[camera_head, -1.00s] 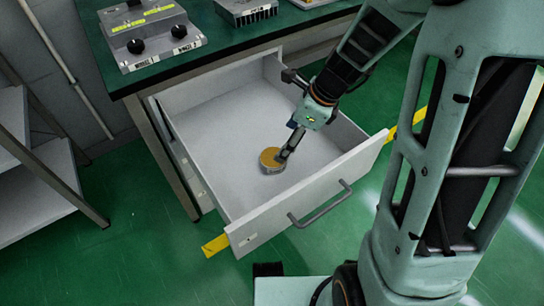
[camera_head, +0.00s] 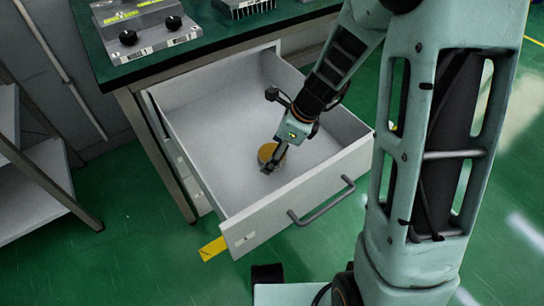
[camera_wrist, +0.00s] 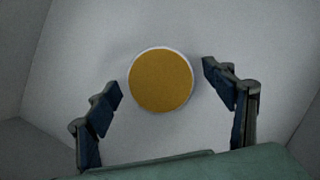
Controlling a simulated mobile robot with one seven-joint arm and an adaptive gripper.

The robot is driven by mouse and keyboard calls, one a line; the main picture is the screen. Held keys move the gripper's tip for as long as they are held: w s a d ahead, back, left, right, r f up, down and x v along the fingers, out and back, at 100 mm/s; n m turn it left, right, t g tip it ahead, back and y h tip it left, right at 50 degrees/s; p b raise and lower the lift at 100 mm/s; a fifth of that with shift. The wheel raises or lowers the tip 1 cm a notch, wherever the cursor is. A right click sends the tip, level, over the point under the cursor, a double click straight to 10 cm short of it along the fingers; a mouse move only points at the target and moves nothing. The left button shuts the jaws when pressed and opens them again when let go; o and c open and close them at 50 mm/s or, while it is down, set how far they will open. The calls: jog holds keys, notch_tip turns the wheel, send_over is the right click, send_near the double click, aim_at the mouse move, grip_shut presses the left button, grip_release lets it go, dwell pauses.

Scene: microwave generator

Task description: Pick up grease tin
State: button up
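The grease tin (camera_head: 266,152) is a small round tin with a yellow-orange top and a pale rim. It rests on the floor of the open drawer (camera_head: 215,135). In the wrist view the tin (camera_wrist: 161,80) lies between and slightly beyond my two dark fingertips, with a gap on each side. My gripper (camera_wrist: 163,80) is open and empty. In the head view my gripper (camera_head: 270,165) points down into the drawer and partly hides the tin.
The drawer's front panel with its handle (camera_head: 322,202) and its side walls surround the tin. A green-topped bench (camera_head: 210,42) with a control box (camera_head: 145,28) stands above. A shelf (camera_head: 40,185) stands at the left. The rest of the drawer looks empty.

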jog(key=c, duration=1.4)
jog(key=shift+o, duration=0.2)
